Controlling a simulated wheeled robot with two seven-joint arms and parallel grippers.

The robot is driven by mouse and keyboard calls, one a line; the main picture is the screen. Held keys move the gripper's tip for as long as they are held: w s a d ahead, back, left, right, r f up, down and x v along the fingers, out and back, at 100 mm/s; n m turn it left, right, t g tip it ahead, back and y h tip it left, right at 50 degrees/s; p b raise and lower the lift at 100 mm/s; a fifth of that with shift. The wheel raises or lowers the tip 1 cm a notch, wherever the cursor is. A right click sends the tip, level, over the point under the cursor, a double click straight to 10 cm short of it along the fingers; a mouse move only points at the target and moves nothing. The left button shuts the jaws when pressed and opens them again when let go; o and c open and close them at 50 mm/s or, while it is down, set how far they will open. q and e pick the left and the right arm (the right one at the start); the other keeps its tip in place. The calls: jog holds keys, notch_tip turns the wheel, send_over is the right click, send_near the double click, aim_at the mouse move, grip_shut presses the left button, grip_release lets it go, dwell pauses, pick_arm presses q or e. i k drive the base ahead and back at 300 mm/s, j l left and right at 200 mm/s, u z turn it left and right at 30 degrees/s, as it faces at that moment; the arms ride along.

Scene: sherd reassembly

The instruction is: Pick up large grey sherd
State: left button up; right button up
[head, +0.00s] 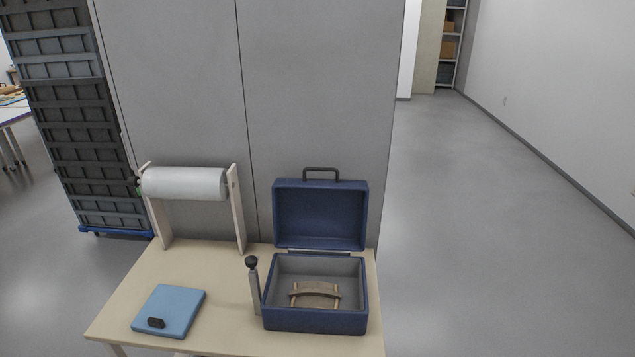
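I see no large grey sherd that I can make out. An open dark blue case (315,319) stands on the table, its lid raised at the back. Inside it lies a brown object (315,292) with a curved band across it. I cannot tell what it is. Neither of my grippers is in view.
The pale table (225,292) also holds a light blue flat box (170,310) with a dark piece on it, an upright grey stick with a black knob (252,285), and a roll on a wooden stand (185,183). Stacked dark crates (75,130) stand left. Floor at right is clear.

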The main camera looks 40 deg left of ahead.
aim_at(306, 295)
jog(key=k+u, duration=0.15)
jog(key=u, duration=0.9)
jog(key=i+l+u, duration=0.1)
jog(key=l, duration=0.25)
jog(key=i+l+u, duration=0.15)
jog(key=i+l, duration=0.15)
jog(key=i+l+u, duration=0.1)
jog(key=l, duration=0.4)
jog(key=i, duration=0.1)
